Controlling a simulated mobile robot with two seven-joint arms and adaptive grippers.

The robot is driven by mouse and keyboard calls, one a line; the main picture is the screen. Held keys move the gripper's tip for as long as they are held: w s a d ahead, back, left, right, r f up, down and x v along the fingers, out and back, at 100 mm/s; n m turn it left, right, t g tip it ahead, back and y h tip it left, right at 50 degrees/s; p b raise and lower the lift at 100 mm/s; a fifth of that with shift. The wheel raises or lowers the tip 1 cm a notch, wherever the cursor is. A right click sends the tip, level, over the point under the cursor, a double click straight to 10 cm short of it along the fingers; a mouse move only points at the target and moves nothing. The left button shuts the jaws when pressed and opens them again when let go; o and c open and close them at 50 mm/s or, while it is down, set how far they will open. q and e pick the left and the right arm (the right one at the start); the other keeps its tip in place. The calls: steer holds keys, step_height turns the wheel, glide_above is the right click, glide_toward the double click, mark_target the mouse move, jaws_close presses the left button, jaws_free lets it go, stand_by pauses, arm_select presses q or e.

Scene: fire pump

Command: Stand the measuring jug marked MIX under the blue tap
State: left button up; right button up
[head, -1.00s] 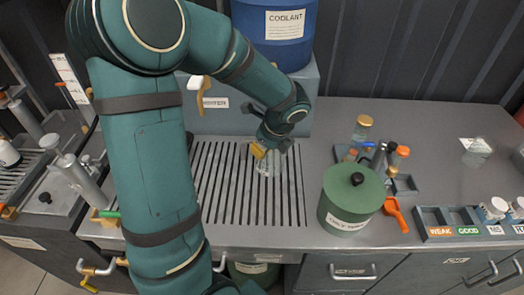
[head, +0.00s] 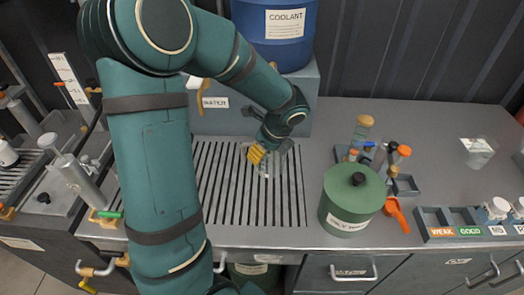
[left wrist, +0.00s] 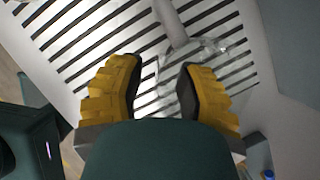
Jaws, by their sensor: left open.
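My left gripper (head: 258,156) is open, low over the slotted drip grille (head: 225,190). A clear vessel (head: 270,165) stands on the grille right by its fingers. In the left wrist view the yellow fingers (left wrist: 158,85) are spread, and the clear vessel (left wrist: 212,50) is just beyond their tips, nearer the right finger. No marking on it can be read. Another clear jug (head: 477,152) stands on the counter at the right; its label is too small to read. I cannot make out the blue tap; my arm covers part of that area. My right gripper is not in view.
A blue COOLANT drum (head: 275,40) stands on a grey block marked WATER (head: 214,102) behind the grille. A green lidded pot (head: 352,198) stands right of the grille. Small bottles (head: 385,155), an orange scoop (head: 396,214) and a WEAK/GOOD rack (head: 455,225) are further right.

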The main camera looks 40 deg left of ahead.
arm_select(q)
steer(key=p+v, duration=0.2)
steer(key=v, duration=0.5)
steer(key=shift+r, duration=0.3)
